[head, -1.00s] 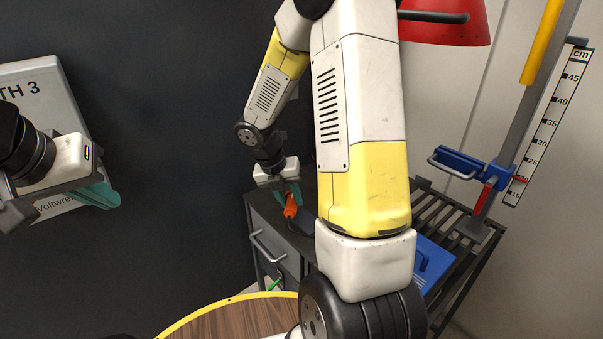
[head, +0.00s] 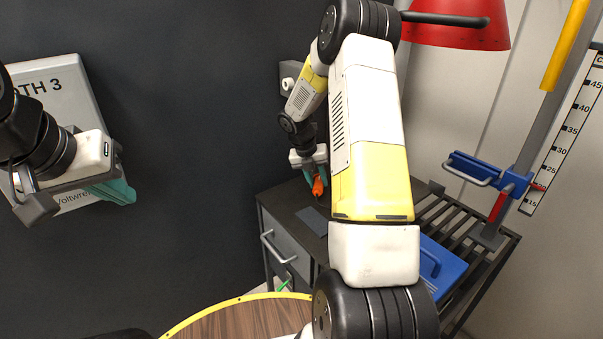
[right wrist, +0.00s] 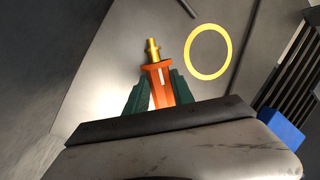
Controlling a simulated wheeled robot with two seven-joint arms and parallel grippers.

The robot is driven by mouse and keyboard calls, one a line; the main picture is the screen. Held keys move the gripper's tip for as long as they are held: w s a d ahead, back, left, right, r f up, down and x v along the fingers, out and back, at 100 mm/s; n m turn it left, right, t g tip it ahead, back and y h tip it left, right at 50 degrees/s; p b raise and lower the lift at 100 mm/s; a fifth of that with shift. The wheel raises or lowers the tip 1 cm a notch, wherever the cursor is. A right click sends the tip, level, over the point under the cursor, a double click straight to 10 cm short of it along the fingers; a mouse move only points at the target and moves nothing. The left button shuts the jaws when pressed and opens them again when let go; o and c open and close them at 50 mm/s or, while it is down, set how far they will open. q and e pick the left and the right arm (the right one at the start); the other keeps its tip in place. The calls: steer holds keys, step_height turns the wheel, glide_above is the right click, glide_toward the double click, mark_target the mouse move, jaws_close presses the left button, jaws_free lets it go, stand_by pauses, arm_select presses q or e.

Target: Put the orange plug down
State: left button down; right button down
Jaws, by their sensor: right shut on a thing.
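The orange plug (head: 318,187) is between the fingers of my right gripper (head: 319,174), over the dark top of the grey cabinet (head: 285,207). In the right wrist view the plug (right wrist: 163,84) has a gold tip pointing away from my palm, and the green fingers of my right gripper (right wrist: 160,92) are shut on it from both sides. A yellow ring (right wrist: 190,54) lies on the grey surface just right of the tip. I cannot tell the gap between plug and surface. My left gripper (head: 112,191) hangs at the left, away from the plug; its finger gap does not show clearly.
Right of the cabinet is a slatted rack (head: 488,262) with a blue handled block (head: 441,262). A post with a blue clamp (head: 483,170) and a cm ruler (head: 566,140) stands there. A red lamp shade (head: 458,26) hangs above. A yellow-rimmed wooden round table (head: 240,318) is in front.

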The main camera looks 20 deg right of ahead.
steer(key=shift+f, duration=0.55)
steer(key=shift+f, duration=0.1)
